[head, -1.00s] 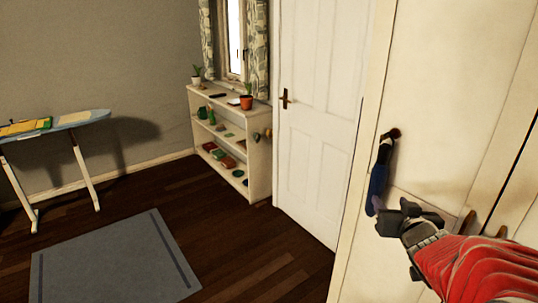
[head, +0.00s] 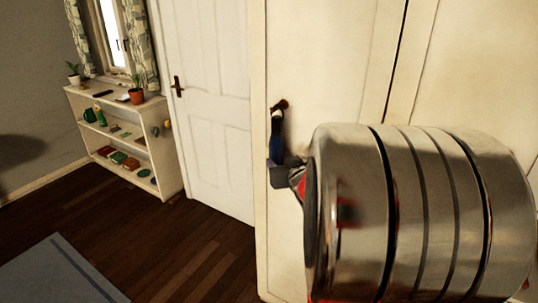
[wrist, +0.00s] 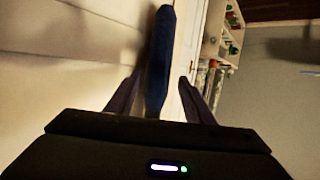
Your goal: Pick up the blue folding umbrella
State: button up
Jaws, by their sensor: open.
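The blue folding umbrella (head: 277,140) hangs upright from a dark knob (head: 281,104) on the cream cupboard front. In the wrist view the umbrella (wrist: 159,60) is a long dark blue shape, its lower end between the two fingers. My gripper (wrist: 158,82) is open, one finger on each side of the umbrella, with a visible gap on the right; contact on the left cannot be told. In the head view my gripper (head: 283,165) is at the umbrella's lower part, which it hides, and my arm covers much of the right side.
The cream cupboard (head: 315,60) stands close behind the umbrella. A white door (head: 210,90) is to its left. A low white shelf (head: 172,150) with plants and small items stands further left. The dark wood floor (head: 200,250) is clear, with a grey rug (head: 60,275).

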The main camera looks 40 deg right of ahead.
aim_at(278, 157)
jog(key=shift+w, duration=0.1)
jog(key=shift+x, duration=2.5)
jog(key=shift+d, duration=0.2)
jog(key=shift+c, duration=0.2)
jog(key=c, duration=1)
jog(key=shift+r, duration=0.2)
